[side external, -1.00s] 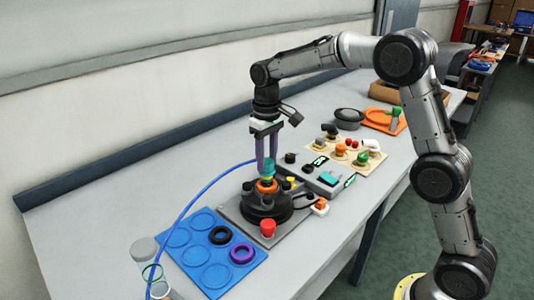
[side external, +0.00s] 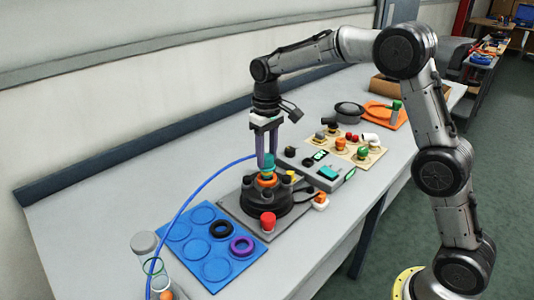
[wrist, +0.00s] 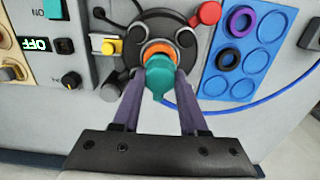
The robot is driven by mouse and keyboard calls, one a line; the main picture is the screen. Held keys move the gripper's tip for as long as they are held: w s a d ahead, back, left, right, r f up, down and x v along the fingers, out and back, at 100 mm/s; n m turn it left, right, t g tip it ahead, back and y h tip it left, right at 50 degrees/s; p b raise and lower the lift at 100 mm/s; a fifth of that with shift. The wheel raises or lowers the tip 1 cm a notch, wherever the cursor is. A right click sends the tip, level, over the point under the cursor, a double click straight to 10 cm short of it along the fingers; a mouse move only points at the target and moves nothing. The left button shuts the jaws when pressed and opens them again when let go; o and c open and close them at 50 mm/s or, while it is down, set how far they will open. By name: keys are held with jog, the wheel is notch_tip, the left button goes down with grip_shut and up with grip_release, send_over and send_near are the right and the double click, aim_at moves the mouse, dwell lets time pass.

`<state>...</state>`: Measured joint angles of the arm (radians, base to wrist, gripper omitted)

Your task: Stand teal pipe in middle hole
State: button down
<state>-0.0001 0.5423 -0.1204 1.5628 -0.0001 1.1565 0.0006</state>
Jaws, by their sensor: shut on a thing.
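My gripper (side external: 267,158) is shut on the teal pipe (side external: 268,168), above the middle of the dark round base. The pipe also shows between the purple fingers in the wrist view (wrist: 160,78). The gripper points down and the pipe looks roughly upright. The pipe's lower end is over or in the orange ring (wrist: 158,49) at the middle of the round base (side external: 268,204). The pipe and fingers hide the middle hole, so I cannot tell how deep the pipe sits.
A blue tray (side external: 178,233) with round recesses holds a black ring (side external: 222,229) and a purple ring (side external: 242,246). A red knob (side external: 268,221) stands in front of the base. A grey control box (side external: 318,172) is behind it. A blue hose (side external: 187,205) curves across the table.

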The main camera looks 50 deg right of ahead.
jog(key=shift+f, duration=0.2)
jog(key=shift+f, duration=0.3)
jog(key=shift+f, duration=0.75)
dwell(1.8)
grip_release()
dwell(0.3)
jog(key=shift+r, duration=0.1)
dwell(0.3)
jog(key=shift+r, duration=3.4)
